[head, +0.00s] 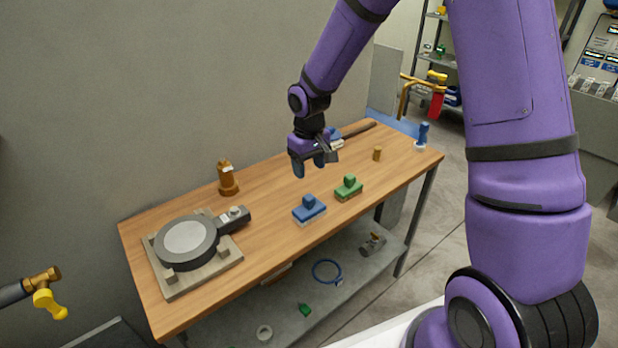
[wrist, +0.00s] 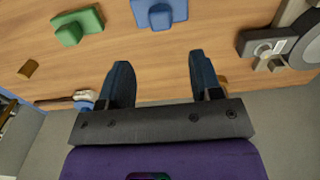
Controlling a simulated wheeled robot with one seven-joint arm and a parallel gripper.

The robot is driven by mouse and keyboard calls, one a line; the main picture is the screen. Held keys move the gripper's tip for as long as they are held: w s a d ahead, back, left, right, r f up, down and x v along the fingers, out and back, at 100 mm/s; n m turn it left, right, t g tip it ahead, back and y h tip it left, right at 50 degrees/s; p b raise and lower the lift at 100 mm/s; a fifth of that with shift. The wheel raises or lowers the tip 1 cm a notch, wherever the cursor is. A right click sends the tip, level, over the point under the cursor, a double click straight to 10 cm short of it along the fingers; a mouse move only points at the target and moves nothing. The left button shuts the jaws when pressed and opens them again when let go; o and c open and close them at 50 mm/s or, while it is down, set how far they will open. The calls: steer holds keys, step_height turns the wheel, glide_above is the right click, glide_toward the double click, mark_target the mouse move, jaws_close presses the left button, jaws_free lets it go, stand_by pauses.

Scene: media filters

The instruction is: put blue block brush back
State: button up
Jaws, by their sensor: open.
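The blue block brush (head: 309,210), a blue block with a knob on a pale base, lies near the front edge of the wooden table. It also shows at the top of the wrist view (wrist: 158,12), cut by the frame's edge. My gripper (head: 309,167) is open and empty above the table, behind the blue brush and apart from it. In the wrist view the two dark fingers (wrist: 159,62) are spread, with bare wood between their tips. A green block brush (head: 348,188) lies right of the blue one; the wrist view shows it at left (wrist: 78,26).
A round dark filter housing (head: 186,243) on a grey plate fills the table's left end. A brass fitting (head: 228,178) stands near the wall. A dark long-handled tool (head: 355,130) lies behind my gripper. A small brass cylinder (head: 377,154) and a blue-and-white item (head: 423,134) stand at right.

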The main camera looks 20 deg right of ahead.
steer(key=s+d+r+m+t+h, duration=0.1)
steer(key=s+d+r, duration=0.1)
steer(key=s+r, duration=0.6)
steer(key=s+d+r+m+t, duration=0.1)
steer(key=s+d+r+t, duration=0.2)
steer(key=r, duration=0.9)
steer(key=s+d+r, duration=0.1)
steer(key=s+r, duration=0.2)
steer(key=s, duration=0.6)
steer(key=s+d+r+m+t+y, duration=0.1)
steer(key=s+r, duration=0.3)
steer(key=s, duration=0.5)
steer(key=shift+s+m, duration=0.2)
steer(key=shift+m, duration=0.1)
